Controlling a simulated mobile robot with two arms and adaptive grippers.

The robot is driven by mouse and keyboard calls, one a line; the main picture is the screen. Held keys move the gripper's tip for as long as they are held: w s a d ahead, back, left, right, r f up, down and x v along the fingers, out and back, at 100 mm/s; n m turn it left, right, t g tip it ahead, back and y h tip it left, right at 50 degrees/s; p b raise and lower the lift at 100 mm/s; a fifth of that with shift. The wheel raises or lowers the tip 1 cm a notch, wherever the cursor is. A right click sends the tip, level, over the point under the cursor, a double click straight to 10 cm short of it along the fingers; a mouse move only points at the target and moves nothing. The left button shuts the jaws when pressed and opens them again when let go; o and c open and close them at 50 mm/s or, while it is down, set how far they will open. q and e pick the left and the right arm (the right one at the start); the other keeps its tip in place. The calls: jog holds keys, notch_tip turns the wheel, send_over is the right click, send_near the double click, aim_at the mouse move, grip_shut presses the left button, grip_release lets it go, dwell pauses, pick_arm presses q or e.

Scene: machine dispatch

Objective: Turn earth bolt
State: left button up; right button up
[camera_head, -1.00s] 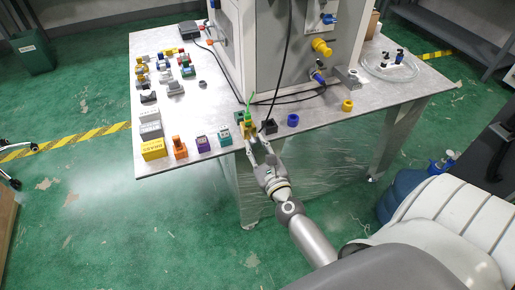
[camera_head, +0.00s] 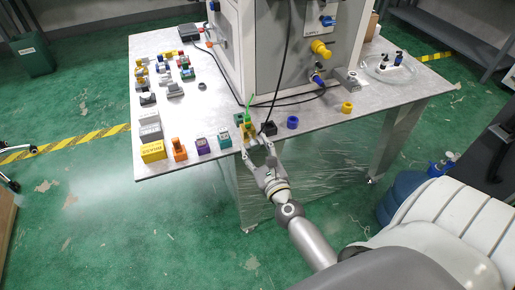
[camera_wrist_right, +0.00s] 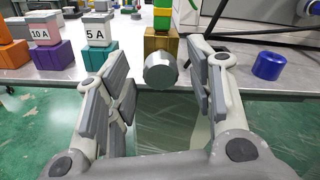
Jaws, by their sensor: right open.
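The earth bolt, a grey faceted round head (camera_wrist_right: 160,71), sticks out from a brass block (camera_wrist_right: 163,44) at the table's front edge. Green and yellow pieces sit on top of the block, which also shows in the head view (camera_head: 250,131). My right gripper (camera_wrist_right: 160,90) is open, with one finger to each side of the bolt head and visible gaps between. In the head view, my right gripper (camera_head: 257,154) reaches up to the table edge from the front. My left gripper is not in view.
Left of the bolt stand teal (camera_head: 225,141), purple (camera_head: 202,146), orange (camera_head: 179,149) and yellow (camera_head: 153,151) blocks. A cable runs across the tabletop behind.

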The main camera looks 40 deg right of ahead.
jog(key=shift+s, duration=0.1)
jog(key=v, duration=1.1)
jog(key=shift+s+a, duration=0.2)
jog(key=shift+s, duration=0.2)
